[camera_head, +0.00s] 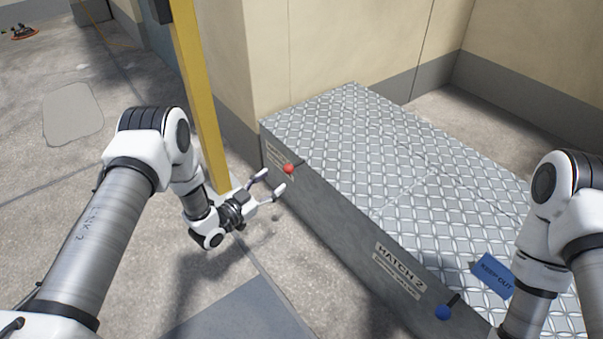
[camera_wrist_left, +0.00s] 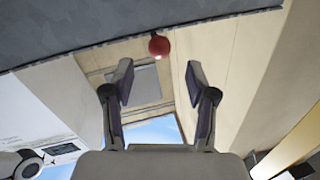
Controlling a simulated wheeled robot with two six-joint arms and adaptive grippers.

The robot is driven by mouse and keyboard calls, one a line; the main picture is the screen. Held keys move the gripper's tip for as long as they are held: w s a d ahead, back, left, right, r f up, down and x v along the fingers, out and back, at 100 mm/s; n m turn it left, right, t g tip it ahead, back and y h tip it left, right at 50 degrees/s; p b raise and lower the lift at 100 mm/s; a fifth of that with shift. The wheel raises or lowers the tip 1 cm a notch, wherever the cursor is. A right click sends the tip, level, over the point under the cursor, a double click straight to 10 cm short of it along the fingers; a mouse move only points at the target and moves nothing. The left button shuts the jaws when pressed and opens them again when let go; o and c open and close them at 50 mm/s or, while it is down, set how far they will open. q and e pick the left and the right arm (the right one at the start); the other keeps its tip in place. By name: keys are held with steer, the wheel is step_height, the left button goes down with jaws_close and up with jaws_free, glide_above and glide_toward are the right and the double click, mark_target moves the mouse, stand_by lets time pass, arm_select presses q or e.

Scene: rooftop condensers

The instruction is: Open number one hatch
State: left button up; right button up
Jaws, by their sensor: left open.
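A long box with a silver diamond-plate top (camera_head: 345,125) and dark grey side runs from the wall to the lower right. At its far end a red ball knob (camera_head: 288,168) sits on a short dark handle by the top edge, beside a pale label (camera_head: 279,155) too small to read. My left gripper (camera_head: 273,181) is open and empty, just left of the red knob and apart from it. In the left wrist view the red knob (camera_wrist_left: 159,45) shows beyond the two spread fingertips (camera_wrist_left: 158,82), roughly centred between them. My right gripper is out of view.
Nearer, a "HATCH 2" label (camera_head: 398,264) and a blue ball knob (camera_head: 443,312) are on the same side. A blue "KEEP OUT" tag (camera_head: 493,273) lies on the nearer top plate. A yellow post (camera_head: 198,90) stands behind my left gripper.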

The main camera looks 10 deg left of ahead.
mark_target(288, 168)
arm_select(q)
steer(key=b+x, duration=0.3)
steer(key=x, duration=0.4)
steer(key=shift+f+b, duration=0.2)
steer(key=shift+b, duration=0.2)
steer(key=shift+w+d+r, duration=0.1)
steer(key=shift+w+d, duration=0.05)
steer(key=shift+w, duration=0.1)
steer(key=shift+r, duration=0.1)
jaws_close()
